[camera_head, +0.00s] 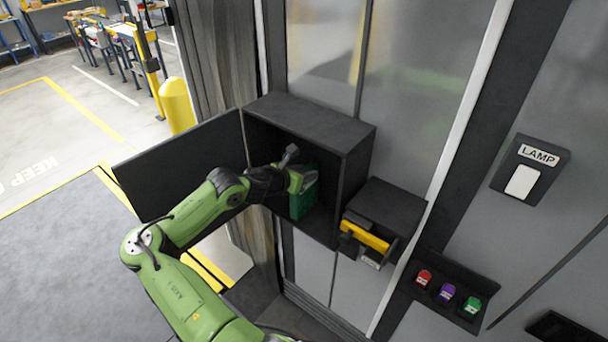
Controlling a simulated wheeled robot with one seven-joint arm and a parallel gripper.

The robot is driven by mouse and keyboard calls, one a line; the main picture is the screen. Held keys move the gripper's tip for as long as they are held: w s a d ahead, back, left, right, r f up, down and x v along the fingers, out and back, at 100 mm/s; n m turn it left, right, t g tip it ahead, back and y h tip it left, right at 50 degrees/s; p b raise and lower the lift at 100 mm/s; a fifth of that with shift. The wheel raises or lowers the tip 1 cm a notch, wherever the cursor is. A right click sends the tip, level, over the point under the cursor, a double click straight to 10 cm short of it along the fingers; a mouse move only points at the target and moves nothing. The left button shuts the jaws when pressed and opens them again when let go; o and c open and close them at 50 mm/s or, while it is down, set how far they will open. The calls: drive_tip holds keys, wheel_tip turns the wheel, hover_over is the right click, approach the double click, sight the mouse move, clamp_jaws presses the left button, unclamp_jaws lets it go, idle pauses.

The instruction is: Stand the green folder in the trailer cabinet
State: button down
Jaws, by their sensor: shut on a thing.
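The green folder (304,201) is upright inside the dark wall cabinet (309,115), in the middle of its opening. My gripper (299,180) reaches into the cabinet and is shut on the folder's upper part. The fingertips are small and partly hidden by the arm's end. The cabinet door (178,168) is swung wide open to the left. I cannot tell whether the folder's lower edge touches the cabinet floor.
Right of the cabinet is a smaller dark box (386,207) with a yellow item (366,236) in its front. A yellow bollard (177,104) stands behind the open door.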

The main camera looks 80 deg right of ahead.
drive_tip(key=shift+f, duration=0.55)
drive_tip(key=c, duration=0.7)
unclamp_jaws()
drive_tip(key=shift+c, duration=0.2)
drive_tip(key=v, duration=1.2)
drive_tip(key=shift+b, duration=0.3)
